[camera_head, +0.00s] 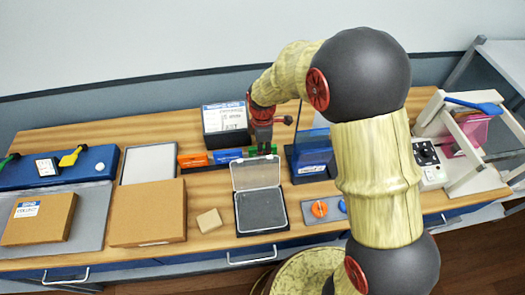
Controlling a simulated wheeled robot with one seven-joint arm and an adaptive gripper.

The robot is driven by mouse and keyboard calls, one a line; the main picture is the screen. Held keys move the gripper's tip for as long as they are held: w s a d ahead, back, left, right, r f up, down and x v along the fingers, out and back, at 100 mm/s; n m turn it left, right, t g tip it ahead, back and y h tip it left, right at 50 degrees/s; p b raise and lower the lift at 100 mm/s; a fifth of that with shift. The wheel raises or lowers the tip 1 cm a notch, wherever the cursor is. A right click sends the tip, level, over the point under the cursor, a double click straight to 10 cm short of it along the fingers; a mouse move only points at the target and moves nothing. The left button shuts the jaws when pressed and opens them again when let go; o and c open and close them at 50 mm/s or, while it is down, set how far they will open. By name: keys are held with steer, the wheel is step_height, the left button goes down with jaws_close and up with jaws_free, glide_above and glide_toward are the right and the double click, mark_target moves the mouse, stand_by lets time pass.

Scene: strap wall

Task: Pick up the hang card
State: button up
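I cannot tell for sure which thing is the hang card. A small white card with a dark border (47,167) lies on the blue case at the far left. A blue piece with a pale label (312,168) sits in a dark holder right of centre. My gripper (263,150) points down at the back middle of the table, just behind the clear open lid of a grey box. Its fingers are small and dark, and whether they are apart or hold anything is not clear. My arm hides part of the table right of centre.
An open box with a clear lid (262,212) stands at the front middle. Orange, blue and green blocks (228,156) lie behind it. Cardboard boxes (148,213) and a wooden block (209,221) are to the left. A white rack (470,150) stands at the right.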

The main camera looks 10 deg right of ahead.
steer(key=shift+c, duration=0.9)
steer(key=c, duration=0.6)
steer(key=shift+r, duration=0.1)
steer(key=shift+c, duration=0.3)
